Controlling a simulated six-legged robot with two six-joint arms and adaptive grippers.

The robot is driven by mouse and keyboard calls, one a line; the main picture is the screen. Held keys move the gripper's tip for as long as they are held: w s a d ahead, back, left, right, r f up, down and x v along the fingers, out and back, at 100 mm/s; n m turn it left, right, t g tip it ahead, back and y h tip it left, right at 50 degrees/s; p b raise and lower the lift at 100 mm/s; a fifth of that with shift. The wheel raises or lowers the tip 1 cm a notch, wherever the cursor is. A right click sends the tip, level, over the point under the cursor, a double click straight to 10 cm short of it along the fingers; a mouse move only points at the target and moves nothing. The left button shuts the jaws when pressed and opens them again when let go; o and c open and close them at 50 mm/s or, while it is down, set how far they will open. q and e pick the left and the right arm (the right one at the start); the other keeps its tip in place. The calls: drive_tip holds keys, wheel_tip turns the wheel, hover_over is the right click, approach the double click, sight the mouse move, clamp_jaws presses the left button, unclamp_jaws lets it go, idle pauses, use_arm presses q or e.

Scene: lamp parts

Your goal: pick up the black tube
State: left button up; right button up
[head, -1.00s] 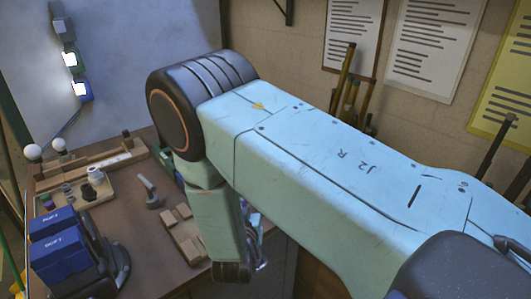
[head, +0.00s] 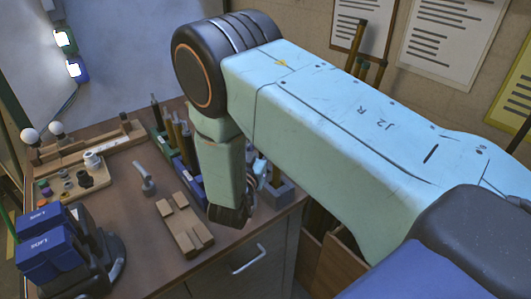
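A rack (head: 160,139) with several upright tubes stands at the back of the workbench, left of my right forearm. A thin dark tube (head: 155,112) stands at its left end, with brown and dark tubes beside it. I cannot tell for sure which is the black tube. More tall tubes (head: 355,45) stand behind my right arm, brown with dark parts, their lower ends hidden. My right arm crosses the view. My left gripper is not in view.
The brown workbench (head: 130,215) holds a slotted wooden block (head: 184,226), a grey handle-like part (head: 144,178), a tray of small parts (head: 75,182) and blue boxes (head: 50,245) on a black stand. A cabinet (head: 235,275) is below.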

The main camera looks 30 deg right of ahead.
drive_tip(key=w, duration=0.1)
drive_tip(key=w+d, duration=0.1)
drive_tip(key=shift+w+d, duration=0.15)
drive_tip(key=shift+w, duration=0.15)
drive_tip(key=shift+s+d+f, duration=0.1)
drive_tip(key=shift+d, duration=0.5)
drive_tip(key=shift+c, duration=1.2)
drive_tip(key=shift+a, duration=0.4)
clamp_jaws()
drive_tip(key=shift+d, duration=0.25)
